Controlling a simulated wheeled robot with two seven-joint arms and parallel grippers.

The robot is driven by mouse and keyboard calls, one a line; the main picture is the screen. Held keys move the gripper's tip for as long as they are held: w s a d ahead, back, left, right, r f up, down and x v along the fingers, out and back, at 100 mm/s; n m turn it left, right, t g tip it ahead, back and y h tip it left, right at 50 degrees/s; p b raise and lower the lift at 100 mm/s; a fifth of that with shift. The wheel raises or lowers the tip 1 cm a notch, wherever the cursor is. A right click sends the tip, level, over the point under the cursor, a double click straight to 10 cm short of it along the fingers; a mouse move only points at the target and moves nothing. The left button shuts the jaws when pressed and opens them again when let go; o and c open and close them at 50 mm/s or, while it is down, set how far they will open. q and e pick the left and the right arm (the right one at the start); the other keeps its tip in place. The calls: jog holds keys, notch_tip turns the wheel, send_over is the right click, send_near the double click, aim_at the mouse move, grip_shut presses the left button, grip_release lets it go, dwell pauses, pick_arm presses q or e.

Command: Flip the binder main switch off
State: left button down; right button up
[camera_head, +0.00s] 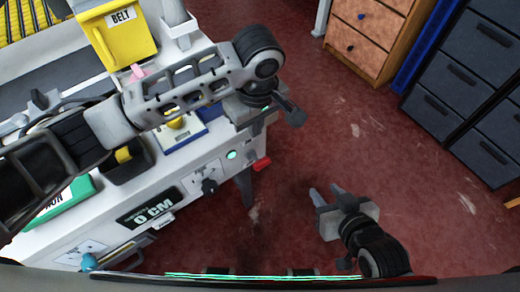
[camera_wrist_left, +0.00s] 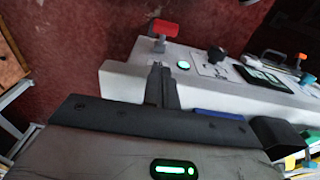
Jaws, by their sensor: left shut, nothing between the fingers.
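The binder is a white machine (camera_head: 185,165) along the left. A red-handled switch (camera_head: 262,164) sticks out from its right end, beside a glowing green lamp (camera_head: 231,155); I take it for the main switch. In the left wrist view, the red handle (camera_wrist_left: 163,28) stands just beyond my left fingertips, with the lamp (camera_wrist_left: 183,65) to their right. My left gripper (camera_wrist_left: 158,68) is shut and empty, close to the machine's corner; contact is unclear. In the head view, the wrist largely hides its fingers. My right gripper (camera_head: 325,194) is open and empty over the floor.
A black knob (camera_head: 208,187) and a "0 CM" display (camera_head: 152,208) are on the machine's front. A yellow BELT bin (camera_head: 118,38) stands at the back. Wooden drawers (camera_head: 365,35) and dark drawer units (camera_head: 465,80) stand right. The red floor between is clear.

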aim_at(259, 160)
pick_arm(q)
jog(key=f, duration=0.4)
jog(key=s+f, duration=0.1)
jog(key=f, duration=0.2)
jog(key=shift+d, duration=0.35)
jog(key=shift+s+d+f+b, duration=0.15)
jog(key=shift+f+b, duration=0.15)
jog(key=shift+f, duration=0.2)
